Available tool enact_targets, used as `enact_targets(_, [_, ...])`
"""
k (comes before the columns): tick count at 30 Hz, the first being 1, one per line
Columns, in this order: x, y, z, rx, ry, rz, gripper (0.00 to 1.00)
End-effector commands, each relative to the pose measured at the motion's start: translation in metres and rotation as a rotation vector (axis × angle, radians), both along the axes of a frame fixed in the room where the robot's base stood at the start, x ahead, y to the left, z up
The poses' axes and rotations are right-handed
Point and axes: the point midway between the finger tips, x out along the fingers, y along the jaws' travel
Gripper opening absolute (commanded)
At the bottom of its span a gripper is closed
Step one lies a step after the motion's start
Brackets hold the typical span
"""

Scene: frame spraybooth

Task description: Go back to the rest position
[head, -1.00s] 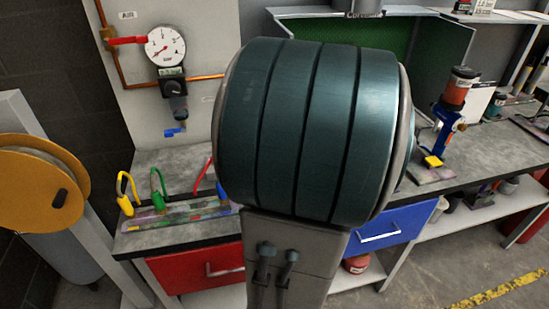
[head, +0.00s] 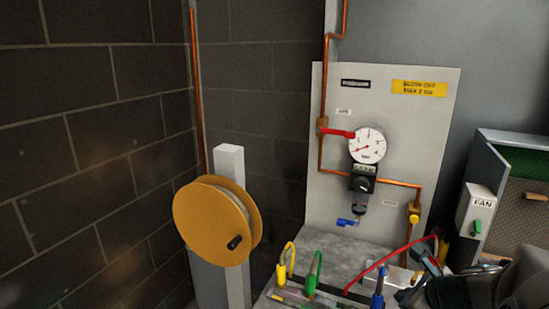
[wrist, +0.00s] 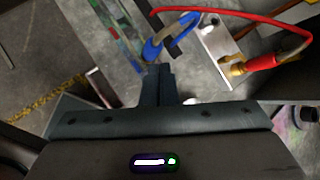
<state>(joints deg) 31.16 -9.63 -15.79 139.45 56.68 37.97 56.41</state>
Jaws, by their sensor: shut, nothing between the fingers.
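My gripper (wrist: 158,72) is shut and empty in the wrist view, its fingers pressed together. In that view a blue hose fitting (wrist: 153,50) shows just beyond the fingertips; I cannot tell whether they touch. My dark arm shows at the bottom right of the head view, over the bench end. A red hose (head: 395,258) runs beside it, and it also shows in the wrist view (wrist: 262,20) with a brass fitting (wrist: 238,67) on its end.
The grey bench top (head: 335,258) carries yellow (head: 285,262), green (head: 314,272) and blue (head: 378,292) hooked fittings. A gauge (head: 367,146) is on the wall panel. An orange hose reel (head: 210,220) stands left. A fan switch box (head: 477,215) is at right.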

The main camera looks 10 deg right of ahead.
Motion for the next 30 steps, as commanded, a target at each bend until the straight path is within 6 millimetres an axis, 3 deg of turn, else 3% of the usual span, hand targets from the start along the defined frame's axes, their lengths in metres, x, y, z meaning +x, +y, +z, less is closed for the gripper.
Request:
enact_targets(1, [0.002, 0.034, 0.004, -0.105, 0.009, 0.217, 0.0])
enact_targets(3, [-0.003, 0.072, 0.006, -0.26, 0.02, 0.516, 0.0])
enact_targets(6, [-0.018, 0.118, 0.007, -0.485, 0.026, 0.936, 0.0])
enact_targets(10, [-0.044, 0.158, 0.007, -0.777, 0.023, 1.459, 0.0])
enact_targets(15, [-0.072, 0.179, 0.01, -1.085, 0.026, 1.979, 0.0])
enact_targets(18, [-0.08, 0.182, 0.012, -1.194, 0.035, 2.156, 0.0])
enact_targets(19, [-0.082, 0.182, 0.012, -1.216, 0.036, 2.192, 0.03])
enact_targets(22, [-0.084, 0.182, 0.013, -1.257, 0.043, 2.257, 0.31])
enact_targets(23, [-0.084, 0.182, 0.013, -1.262, 0.044, 2.264, 0.36])
enact_targets(30, [-0.084, 0.182, 0.013, -1.262, 0.044, 2.265, 0.36])
